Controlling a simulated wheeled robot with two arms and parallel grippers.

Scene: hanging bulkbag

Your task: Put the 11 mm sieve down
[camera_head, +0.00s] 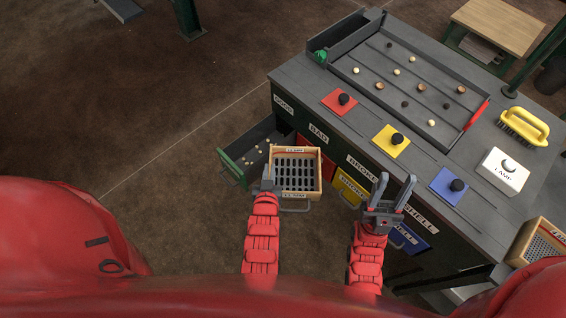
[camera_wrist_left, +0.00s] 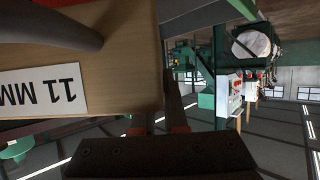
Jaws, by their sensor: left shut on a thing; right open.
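The 11 mm sieve (camera_head: 299,191), a wooden frame with a dark slotted bottom, is in the head view left of the bench's drawer fronts. My left gripper (camera_head: 266,183) is shut on its near left edge. In the left wrist view the sieve's wooden wall (camera_wrist_left: 130,85) fills the upper left, with an upside-down "11 MM" label (camera_wrist_left: 42,88) and a grey handle. The sieve appears held in the air over the floor, beside an open drawer. My right gripper (camera_head: 391,193) is open and empty, in front of the drawer fronts.
The open drawer (camera_head: 237,171) holds several nuts. Another sieve (camera_head: 540,243) is at the far right.

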